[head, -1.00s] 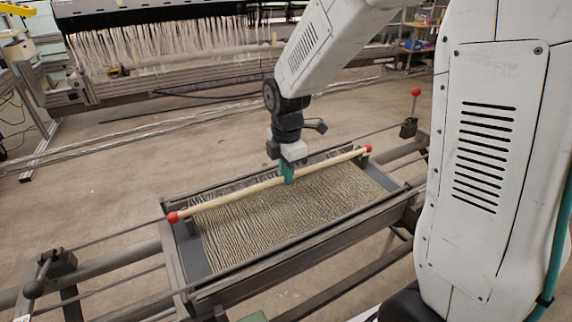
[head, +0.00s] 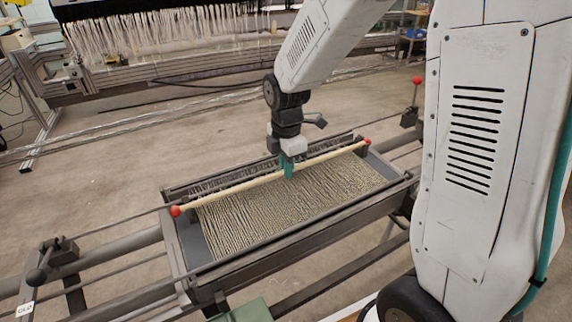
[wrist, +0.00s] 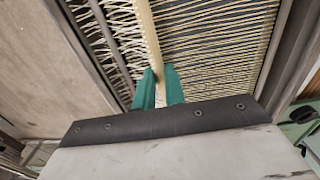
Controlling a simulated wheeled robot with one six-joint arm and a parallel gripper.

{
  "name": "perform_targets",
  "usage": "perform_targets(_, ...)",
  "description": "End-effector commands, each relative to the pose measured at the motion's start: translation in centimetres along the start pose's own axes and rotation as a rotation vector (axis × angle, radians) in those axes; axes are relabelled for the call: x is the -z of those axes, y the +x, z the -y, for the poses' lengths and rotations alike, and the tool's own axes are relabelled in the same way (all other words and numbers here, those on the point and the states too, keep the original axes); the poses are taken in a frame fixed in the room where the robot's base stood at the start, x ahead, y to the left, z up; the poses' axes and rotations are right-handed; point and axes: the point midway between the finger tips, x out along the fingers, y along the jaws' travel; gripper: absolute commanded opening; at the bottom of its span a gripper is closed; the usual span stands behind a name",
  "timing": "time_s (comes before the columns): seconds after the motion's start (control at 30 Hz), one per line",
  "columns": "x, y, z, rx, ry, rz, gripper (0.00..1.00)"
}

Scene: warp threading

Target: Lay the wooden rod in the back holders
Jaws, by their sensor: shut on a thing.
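The wooden rod (head: 235,190) is pale with a red ball at each end. It runs lengthwise over the back part of the threaded loom frame (head: 290,238). My gripper (head: 288,168) has green fingers and is shut on the rod near its middle. In the wrist view, the rod (wrist: 148,35) passes between the green fingers of the gripper (wrist: 160,85), above the threads. The back holders are dark and hard to make out near the rod's ends. I cannot tell whether the rod touches them.
Pale warp threads (head: 300,205) fill the frame below the rod. A lever with a red knob (head: 417,80) stands behind right, and a dark knob (head: 37,278) is at front left. A larger loom (head: 160,65) stands at the back, with open floor between.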

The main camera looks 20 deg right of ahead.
Motion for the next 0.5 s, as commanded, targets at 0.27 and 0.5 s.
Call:
perform_targets(0.27, -0.01, 0.51, 0.0, 0.0, 0.0, 0.0, 0.0)
perform_targets(0.5, -0.01, 0.48, 0.0, 0.0, 0.0, 0.0, 0.37)
